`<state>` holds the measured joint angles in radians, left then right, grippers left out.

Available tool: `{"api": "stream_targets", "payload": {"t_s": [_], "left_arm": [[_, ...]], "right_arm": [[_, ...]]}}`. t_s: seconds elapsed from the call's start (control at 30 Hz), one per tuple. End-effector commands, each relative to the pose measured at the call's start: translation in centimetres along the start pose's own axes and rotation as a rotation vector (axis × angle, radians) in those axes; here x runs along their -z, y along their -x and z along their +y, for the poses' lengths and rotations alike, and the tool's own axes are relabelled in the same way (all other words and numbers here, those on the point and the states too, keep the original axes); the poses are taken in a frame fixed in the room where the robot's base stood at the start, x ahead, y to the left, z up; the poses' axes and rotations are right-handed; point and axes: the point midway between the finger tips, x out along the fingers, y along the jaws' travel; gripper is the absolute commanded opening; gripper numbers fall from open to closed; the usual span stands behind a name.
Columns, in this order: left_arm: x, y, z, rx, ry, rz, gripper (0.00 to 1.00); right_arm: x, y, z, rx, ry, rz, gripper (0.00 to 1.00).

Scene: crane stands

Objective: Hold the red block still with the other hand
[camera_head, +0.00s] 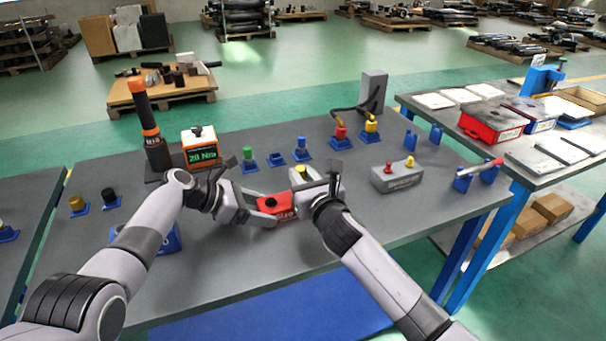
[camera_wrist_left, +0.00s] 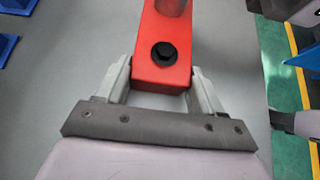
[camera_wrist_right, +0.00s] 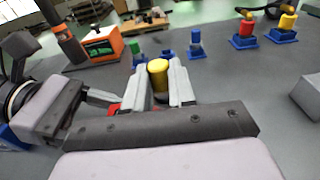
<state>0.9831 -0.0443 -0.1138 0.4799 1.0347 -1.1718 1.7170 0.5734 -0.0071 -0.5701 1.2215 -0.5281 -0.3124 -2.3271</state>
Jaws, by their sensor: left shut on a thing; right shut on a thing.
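The red block (camera_head: 272,206) lies on the grey table in front of me, with a dark round hole in its top that shows in the left wrist view (camera_wrist_left: 166,62). My left gripper (camera_head: 258,204) is shut on the near end of the block, one finger on each side. My right gripper (camera_head: 303,177) is shut on a yellow-topped cylinder (camera_wrist_right: 158,76) above the other end of the block. In the left wrist view a grey cylindrical part stands over the block's far end. Whether the cylinder sits in the block is hidden by the fingers.
An orange tool (camera_head: 150,130) stands beside an orange display box (camera_head: 199,147) at the back left. Green and blue pegs (camera_head: 248,157) in blue holders stand behind the block. A grey box (camera_head: 397,178) with red and yellow knobs is to the right.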

Motion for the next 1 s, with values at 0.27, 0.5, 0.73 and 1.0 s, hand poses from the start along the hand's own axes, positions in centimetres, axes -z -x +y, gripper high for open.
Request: {"api": "stream_targets", "payload": {"t_s": [0.27, 0.5, 0.73, 1.0], "left_arm": [[0.2, 0.0, 0.0, 0.0, 0.001, 0.003, 0.26], [0.2, 0.0, 0.0, 0.0, 0.001, 0.003, 0.26], [0.2, 0.0, 0.0, 0.0, 0.001, 0.003, 0.26], [0.2, 0.0, 0.0, 0.0, 0.001, 0.003, 0.26]], "right_arm": [[0.6, -0.1, 0.1, -0.001, -0.001, -0.001, 0.0], [1.2, -0.1, 0.0, -0.001, -0.001, 0.002, 0.0], [1.6, -0.1, 0.0, 0.0, 0.0, 0.004, 0.47], [1.6, -0.1, 0.0, -0.001, 0.0, 0.004, 0.54]]}}
